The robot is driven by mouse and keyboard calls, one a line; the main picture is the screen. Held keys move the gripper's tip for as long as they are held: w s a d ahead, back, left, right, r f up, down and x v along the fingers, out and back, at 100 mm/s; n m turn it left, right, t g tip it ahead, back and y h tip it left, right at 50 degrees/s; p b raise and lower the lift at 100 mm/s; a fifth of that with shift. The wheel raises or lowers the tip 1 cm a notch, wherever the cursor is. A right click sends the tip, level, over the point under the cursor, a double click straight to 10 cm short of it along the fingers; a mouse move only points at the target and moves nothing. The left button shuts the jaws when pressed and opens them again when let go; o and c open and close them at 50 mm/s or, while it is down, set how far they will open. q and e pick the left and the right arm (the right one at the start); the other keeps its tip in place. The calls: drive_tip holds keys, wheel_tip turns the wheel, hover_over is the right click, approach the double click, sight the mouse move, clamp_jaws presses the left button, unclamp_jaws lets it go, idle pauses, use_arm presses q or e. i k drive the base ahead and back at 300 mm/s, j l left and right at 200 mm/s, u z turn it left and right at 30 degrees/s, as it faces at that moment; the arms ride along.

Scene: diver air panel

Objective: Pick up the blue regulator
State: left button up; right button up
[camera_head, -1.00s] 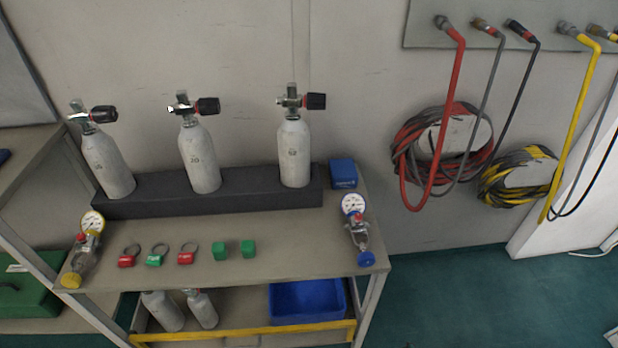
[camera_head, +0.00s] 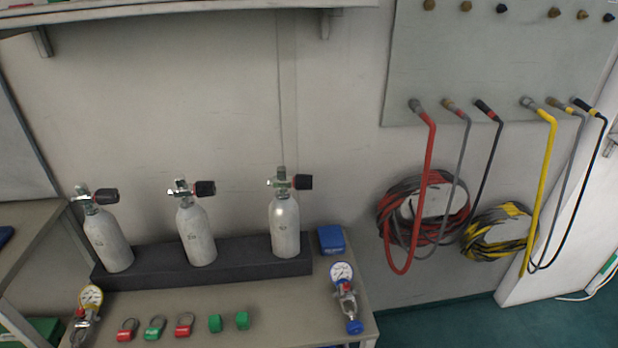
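The blue regulator (camera_head: 346,305) lies at the right end of the grey table. It has a round white gauge (camera_head: 342,272) at its far end, a metal body and a blue knob (camera_head: 354,327) at its near end. Nothing touches it. A second regulator with a yellow-rimmed gauge (camera_head: 90,297) lies at the table's left end, and its near end is cut off by the picture's bottom edge. Neither of my grippers shows in the head view.
Three grey cylinders (camera_head: 285,228) with valves stand in a dark rack (camera_head: 150,272) behind. A blue box (camera_head: 331,239) sits right of the rack. Red and green tags (camera_head: 185,325) and green blocks (camera_head: 242,320) lie along the front. Hoses (camera_head: 424,190) hang on the right wall.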

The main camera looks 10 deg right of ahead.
sight(341, 272)
drive_tip(key=u, duration=0.55)
drive_tip(key=l+u, duration=0.25)
drive_tip(key=l, duration=0.25)
drive_tip(key=l+u, duration=0.3)
drive_tip(key=l, duration=0.2)
drive_tip(key=l+u, duration=0.25)
drive_tip(key=l, duration=0.2)
drive_tip(key=k+l+u, duration=0.1)
drive_tip(key=l+u, duration=0.15)
drive_tip(key=l, duration=0.2)
drive_tip(key=k+l+u, duration=0.25)
drive_tip(key=l, duration=0.2)
drive_tip(key=i+l, duration=0.05)
drive_tip(key=i, duration=0.05)
